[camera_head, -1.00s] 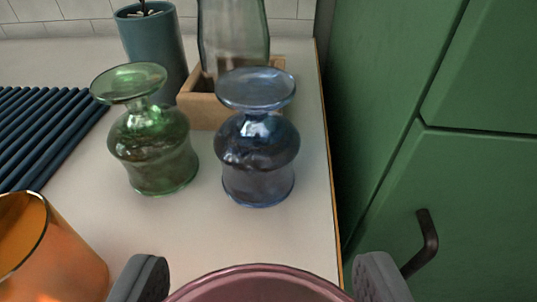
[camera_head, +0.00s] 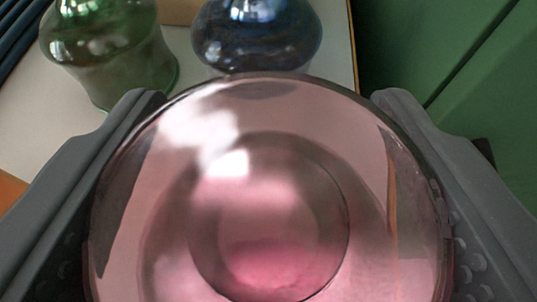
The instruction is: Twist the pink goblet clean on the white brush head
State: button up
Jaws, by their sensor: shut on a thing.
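The pink goblet (camera_head: 270,215) is glassy and see-through and fills the lower middle of the view, close to the camera. I look at its round outline with a smaller ring inside it. My gripper (camera_head: 268,190) is shut on the goblet, with one grey finger pressed along its left side and one along its right. The white brush head is not in view. What lies under the goblet is hidden.
A green glass vessel (camera_head: 110,45) stands on the white counter (camera_head: 30,115) at the upper left. A blue glass vessel (camera_head: 257,38) stands just beyond the goblet. A green cabinet (camera_head: 420,45) borders the counter on the right. An orange thing (camera_head: 8,190) shows at the left edge.

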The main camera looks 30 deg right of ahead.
jog(key=shift+f, duration=0.1)
jog(key=o, duration=1.2)
jog(key=shift+c, duration=0.2)
jog(key=p+v, duration=0.3)
jog(key=v, duration=1.1)
jog(key=shift+d+f, duration=0.15)
